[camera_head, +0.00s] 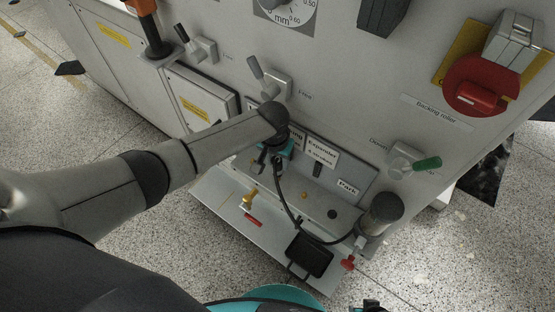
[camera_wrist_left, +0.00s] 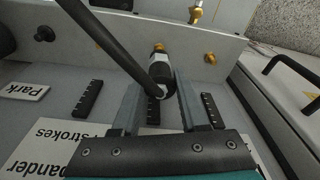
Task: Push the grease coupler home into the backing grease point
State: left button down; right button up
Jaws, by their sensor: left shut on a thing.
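My left gripper (camera_head: 272,160) comes down in front of the lower panel. In the left wrist view its two fingers (camera_wrist_left: 156,105) are shut on the grease coupler (camera_wrist_left: 161,72), a dark and silver piece on a black hose (camera_wrist_left: 115,40). The coupler's far end lines up with a brass fitting (camera_wrist_left: 158,47) at the panel face, in the backing column; I cannot tell how far it is seated. Another brass point (camera_wrist_left: 210,57) sits to its right there. The expander point (camera_head: 304,195) shows in the head view. My right gripper is not in view.
The hose runs to a grey cylinder (camera_head: 382,213) at the right. A shelf (camera_head: 225,205) below holds a brass piece (camera_head: 248,199) and a red piece (camera_head: 253,220). A black box (camera_head: 310,254) lies near its front.

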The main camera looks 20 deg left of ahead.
aim_at(277, 169)
pick_arm(q)
jog(key=shift+f+b, duration=1.05)
jog(key=shift+f, duration=0.75)
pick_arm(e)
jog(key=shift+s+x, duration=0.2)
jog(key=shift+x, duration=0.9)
pick_arm(q)
jog(key=shift+c, duration=1.8)
grip_release()
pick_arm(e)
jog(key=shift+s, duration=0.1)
